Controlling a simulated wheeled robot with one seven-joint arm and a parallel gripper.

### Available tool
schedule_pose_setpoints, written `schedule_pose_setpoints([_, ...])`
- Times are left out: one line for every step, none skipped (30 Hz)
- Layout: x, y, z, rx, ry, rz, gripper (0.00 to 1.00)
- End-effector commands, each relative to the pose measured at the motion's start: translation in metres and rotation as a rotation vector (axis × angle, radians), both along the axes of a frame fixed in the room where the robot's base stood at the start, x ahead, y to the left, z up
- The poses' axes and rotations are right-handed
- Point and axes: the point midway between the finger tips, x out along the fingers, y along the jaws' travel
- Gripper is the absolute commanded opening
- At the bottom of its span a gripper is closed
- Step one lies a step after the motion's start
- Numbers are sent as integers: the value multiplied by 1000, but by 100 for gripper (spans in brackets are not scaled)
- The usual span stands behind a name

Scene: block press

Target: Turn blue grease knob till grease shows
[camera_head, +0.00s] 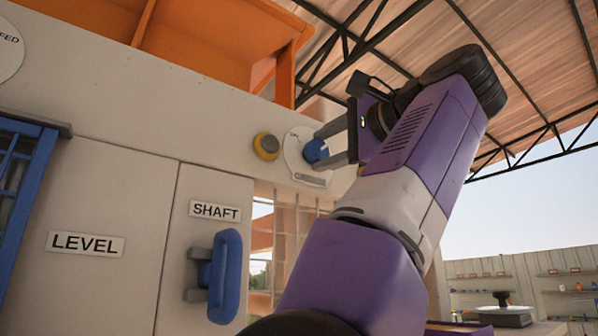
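The blue grease knob (315,151) sits on a round white dial plate (294,157) on the pale machine panel. My gripper (322,146) is at the knob, with one finger above it and one below it. The fingers look spread around the knob; whether they touch it I cannot tell. My arm comes in from the lower right and hides part of the panel. A small label plate (309,180) lies below the dial, too small to read. I see no grease around the knob.
A blue handle (225,277) stands out below the SHAFT label (215,211). A LEVEL label (86,244) and blue grille (22,175) are at left. Shelves (520,282) stand far right.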

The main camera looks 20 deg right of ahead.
Motion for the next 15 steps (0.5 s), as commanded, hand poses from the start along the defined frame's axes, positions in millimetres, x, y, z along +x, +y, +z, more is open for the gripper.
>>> schedule_pose_setpoints([0, -1, 0, 1, 0, -1, 57])
schedule_pose_setpoints([0, -1, 0, 0, 0, -1, 62])
schedule_pose_setpoints([0, -1, 0, 0, 0, -1, 64])
schedule_pose_setpoints([0, -1, 0, 0, 0, 0, 64])
schedule_pose_setpoints([0, 0, 0, 0, 0, 0, 64])
schedule_pose_setpoints([0, 0, 0, 0, 0, 0, 64])
schedule_pose_setpoints([0, 0, 0, -1, -1, 0, 64])
schedule_pose_setpoints([0, 0, 0, -1, -1, 1, 64])
schedule_pose_setpoints([0, 0, 0, -1, -1, 1, 64])
schedule_pose_setpoints([0, 0, 0, -1, -1, 1, 64])
schedule_pose_setpoints([0, 0, 0, -1, -1, 1, 64])
schedule_pose_setpoints([-1, 0, 0, -1, -1, 1, 64])
schedule_pose_setpoints([-2, 0, -1, -1, -1, 1, 64])
schedule_pose_setpoints([-4, -1, -1, 0, -2, 1, 64])
schedule_pose_setpoints([-8, -2, -2, 0, -3, 0, 64])
